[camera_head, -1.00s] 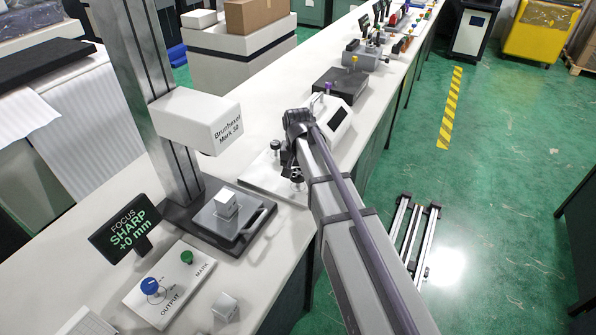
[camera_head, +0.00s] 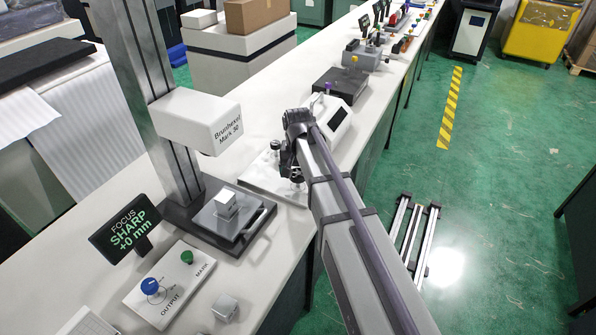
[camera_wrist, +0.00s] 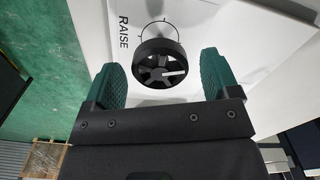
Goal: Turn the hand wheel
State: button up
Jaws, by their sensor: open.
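The hand wheel (camera_wrist: 157,64) shows in the wrist view as a dark round wheel with spokes and a white pointer mark, on a white panel (camera_wrist: 200,22) lettered RAISE. My gripper (camera_wrist: 161,62) is open, with one green finger on each side of the wheel. A gap shows between each finger and the rim, and I cannot tell any contact. In the head view my gripper (camera_head: 287,160) hangs at the arm's end over a white plate (camera_head: 262,178) on the bench. My arm hides much of that plate, and I cannot single out the wheel there.
The marking machine (camera_head: 200,120) stands left of my arm, with a small block (camera_head: 226,200) on its stage. Its display (camera_head: 124,228) reads FOCUS SHARP +0 mm. A control panel (camera_head: 165,285) sits in front. A white device (camera_head: 338,122) stands just beyond my gripper.

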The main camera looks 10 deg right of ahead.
aim_at(298, 173)
notch_tip(298, 173, up, 11)
jog(key=p, duration=1)
jog(key=shift+f, duration=0.2)
jog(key=s+n, duration=0.4)
jog(key=s, duration=1.5)
jog(key=shift+s, duration=0.1)
dwell(0.9)
